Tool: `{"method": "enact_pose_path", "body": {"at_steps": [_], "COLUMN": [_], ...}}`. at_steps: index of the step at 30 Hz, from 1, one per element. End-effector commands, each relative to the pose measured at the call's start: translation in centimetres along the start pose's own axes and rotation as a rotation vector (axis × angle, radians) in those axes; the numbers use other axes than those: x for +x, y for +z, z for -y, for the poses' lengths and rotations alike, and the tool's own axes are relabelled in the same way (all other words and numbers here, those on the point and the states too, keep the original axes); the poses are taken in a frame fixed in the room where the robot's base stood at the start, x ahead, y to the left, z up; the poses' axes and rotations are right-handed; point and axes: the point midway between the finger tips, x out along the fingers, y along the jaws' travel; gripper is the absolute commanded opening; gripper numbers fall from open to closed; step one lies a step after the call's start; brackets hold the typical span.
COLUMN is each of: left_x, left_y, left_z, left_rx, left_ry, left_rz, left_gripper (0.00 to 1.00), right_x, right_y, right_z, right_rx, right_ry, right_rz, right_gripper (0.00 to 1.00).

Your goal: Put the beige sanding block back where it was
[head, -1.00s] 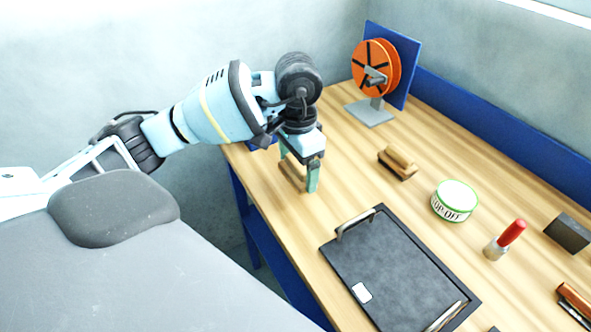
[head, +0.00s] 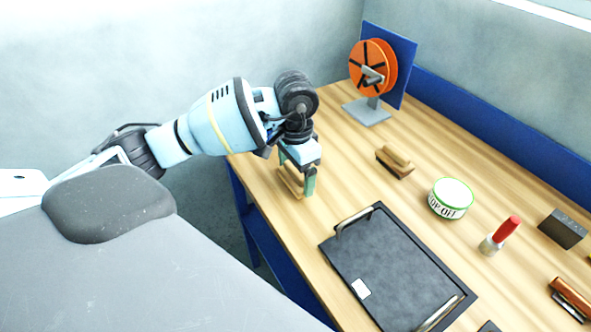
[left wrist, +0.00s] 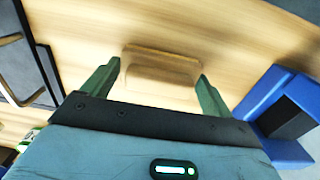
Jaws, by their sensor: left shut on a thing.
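My left gripper (head: 295,175) is over the far left part of the wooden table, pointing down. Its green fingers are shut on the beige sanding block (head: 290,184), low at the tabletop; I cannot tell whether the block touches it. In the left wrist view the block (left wrist: 160,72) lies between the two fingertips (left wrist: 158,82), with bare wood around it. My right gripper is not in view.
A dark tray (head: 395,265) with two handles lies nearer. A wooden-handled brush or block (head: 395,161), white tin (head: 451,197), red-handled tool (head: 505,232), dark block (head: 563,229) and orange spool (head: 368,65) stand rightward. A blue holder (left wrist: 280,115) is beside the gripper.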

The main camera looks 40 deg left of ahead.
Motion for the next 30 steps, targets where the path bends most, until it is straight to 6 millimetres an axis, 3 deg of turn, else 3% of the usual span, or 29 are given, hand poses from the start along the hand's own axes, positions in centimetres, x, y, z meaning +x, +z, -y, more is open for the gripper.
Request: {"method": "enact_pose_path", "body": {"at_steps": [2, 3, 6, 17, 30], "left_x": [0.4, 0.5, 0.3, -0.6, -8.6], "left_y": [0.0, 0.0, 0.0, -0.1, -0.1], "left_z": [0.0, 0.0, 0.0, 0.0, 0.0], "left_rx": [0.000, 0.000, 0.000, 0.000, 0.000], "left_ry": [0.000, 0.000, 0.000, -0.001, 0.000], "left_rz": [0.002, 0.002, 0.001, -0.003, -0.003], "left_gripper": [0.65, 0.87, 1.00, 1.00, 1.00], "right_x": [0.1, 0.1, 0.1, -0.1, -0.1], "right_y": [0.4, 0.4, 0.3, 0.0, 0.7], "right_z": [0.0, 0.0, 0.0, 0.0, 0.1], "right_rx": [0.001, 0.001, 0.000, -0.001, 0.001], "right_ry": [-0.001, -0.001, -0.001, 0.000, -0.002], "right_rz": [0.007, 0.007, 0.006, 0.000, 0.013], "right_gripper": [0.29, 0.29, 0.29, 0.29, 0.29]}}
